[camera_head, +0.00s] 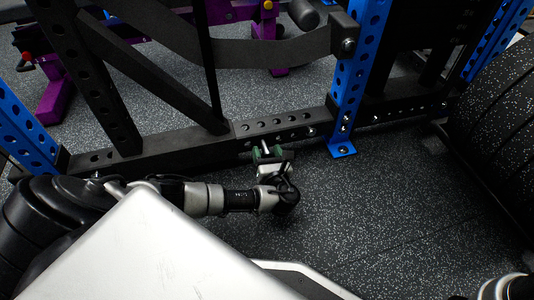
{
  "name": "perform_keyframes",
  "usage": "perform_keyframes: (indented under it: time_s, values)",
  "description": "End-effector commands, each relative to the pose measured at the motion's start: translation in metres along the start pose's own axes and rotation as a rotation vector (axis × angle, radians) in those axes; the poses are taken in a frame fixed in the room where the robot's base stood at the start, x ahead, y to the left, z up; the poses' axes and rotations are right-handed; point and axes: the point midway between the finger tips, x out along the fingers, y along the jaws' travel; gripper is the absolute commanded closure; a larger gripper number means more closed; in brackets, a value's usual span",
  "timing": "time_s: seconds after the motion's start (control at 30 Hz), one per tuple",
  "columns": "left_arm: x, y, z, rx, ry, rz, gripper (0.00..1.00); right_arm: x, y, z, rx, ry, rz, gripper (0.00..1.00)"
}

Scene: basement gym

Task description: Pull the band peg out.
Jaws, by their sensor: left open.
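A small silver band peg (265,147) sticks out from the side of the black lower rail of the rack (190,141). My left gripper (266,155) is at the rail with its dark green fingertips close around the peg. It is open, with the peg appearing between the fingers. Whether a finger touches the peg is too small to tell. My right gripper is not in view.
A blue perforated upright (352,85) stands on the floor just right of the peg. Large black weight plates (497,120) stand at the right. A purple bench frame (58,85) is behind the rack. The speckled floor (400,205) in front of the rail is clear.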

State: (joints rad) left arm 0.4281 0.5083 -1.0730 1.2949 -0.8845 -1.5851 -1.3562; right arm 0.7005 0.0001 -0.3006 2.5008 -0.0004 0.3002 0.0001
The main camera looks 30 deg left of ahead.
Motion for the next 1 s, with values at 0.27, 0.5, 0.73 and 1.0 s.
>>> perform_keyframes:
  time_s: [0.27,0.5,0.73,1.0]
  values:
    - [0.0,0.0,0.0,-0.001,0.0,0.0,0.77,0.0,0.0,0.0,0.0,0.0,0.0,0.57]
    - [-0.001,0.0,0.0,0.0,0.0,0.0,1.0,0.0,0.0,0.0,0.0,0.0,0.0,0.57]
    - [-0.021,0.0,0.004,0.001,0.004,-0.001,1.0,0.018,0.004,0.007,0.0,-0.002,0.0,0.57]
    - [-0.052,0.0,0.0,0.001,0.002,-0.001,1.0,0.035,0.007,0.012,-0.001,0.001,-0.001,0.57]
